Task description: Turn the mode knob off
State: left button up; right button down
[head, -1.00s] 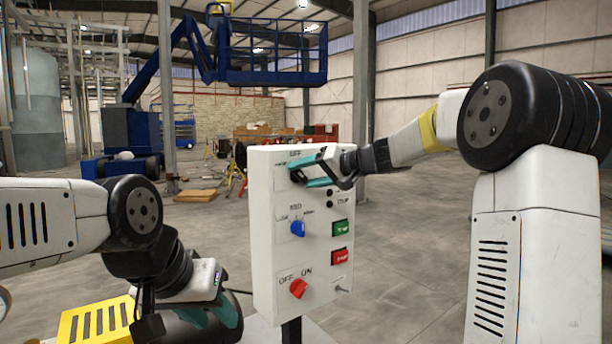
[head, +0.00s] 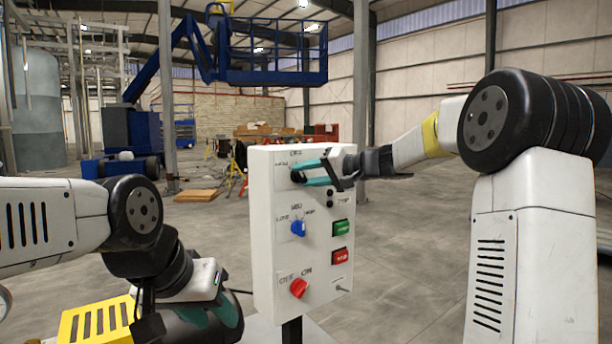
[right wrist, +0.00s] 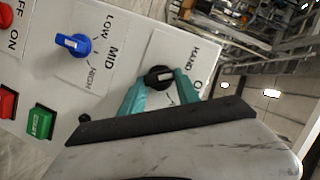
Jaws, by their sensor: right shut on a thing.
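The mode knob is the black knob (right wrist: 153,79) at the top of the white control panel (head: 268,215). In the right wrist view it sits between the teal fingertips of my right gripper (right wrist: 159,92), which is shut on it. A "HAND" label and part of another label show beside it; a white mark shows on the knob. In the head view my right gripper (head: 310,174) reaches the panel's upper face from the right and covers most of the knob. My left gripper (head: 212,316) is low at the left, with its teal fingers apart and empty, away from the panel.
Below the mode knob are a blue selector (head: 298,229), a green button (head: 341,228), a red button (head: 340,256) and a red on/off knob (head: 298,288). A yellow slotted piece (head: 95,322) lies at the lower left. The floor right of the panel is clear.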

jog(key=m, duration=0.2)
jog(key=m+y, duration=0.2)
jog(key=m, duration=0.1)
jog(key=shift+d+f+m+t, duration=0.15)
jog(key=shift+f+m+t, duration=0.15)
jog(key=shift+f, duration=0.05)
dwell(0.3)
jog(key=c, duration=0.9)
grip_release()
jog(key=v, duration=0.7)
jog(key=shift+s+d+f, duration=0.1)
jog(key=shift+d, duration=0.25)
